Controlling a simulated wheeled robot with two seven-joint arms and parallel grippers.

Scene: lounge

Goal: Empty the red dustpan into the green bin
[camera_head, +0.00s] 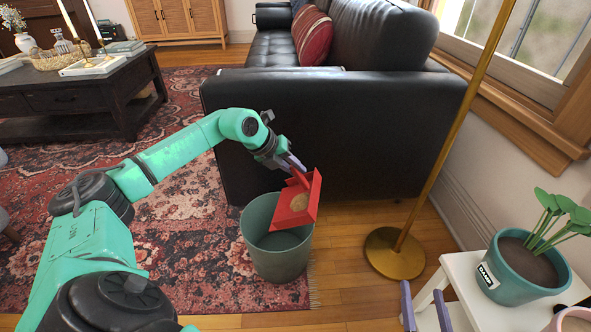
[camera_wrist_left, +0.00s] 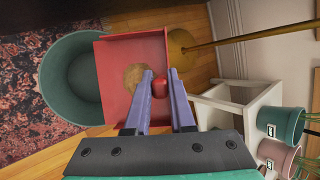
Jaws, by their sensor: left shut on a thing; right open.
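The red dustpan (camera_head: 298,203) is in the grip of my left gripper (camera_head: 292,163), held above the right part of the green bin's opening and tilted. A tan, round patch of debris lies in the pan. In the left wrist view the dustpan (camera_wrist_left: 115,72) overlaps the bin's right edge, and the left gripper (camera_wrist_left: 160,80) has its fingers around the red handle. The green bin (camera_head: 275,262) stands upright on the floor, and its visible inside looks empty; it also shows in the left wrist view (camera_wrist_left: 60,85). My right gripper (camera_head: 425,300) is open at the bottom edge of the head view.
A black sofa (camera_head: 320,130) stands behind the bin. A brass lamp base (camera_head: 394,253) and pole are to the right. A white side table (camera_head: 465,268) holds a potted plant (camera_head: 515,270). The patterned rug (camera_head: 190,235) lies left; a dark coffee table (camera_head: 75,98) stands beyond.

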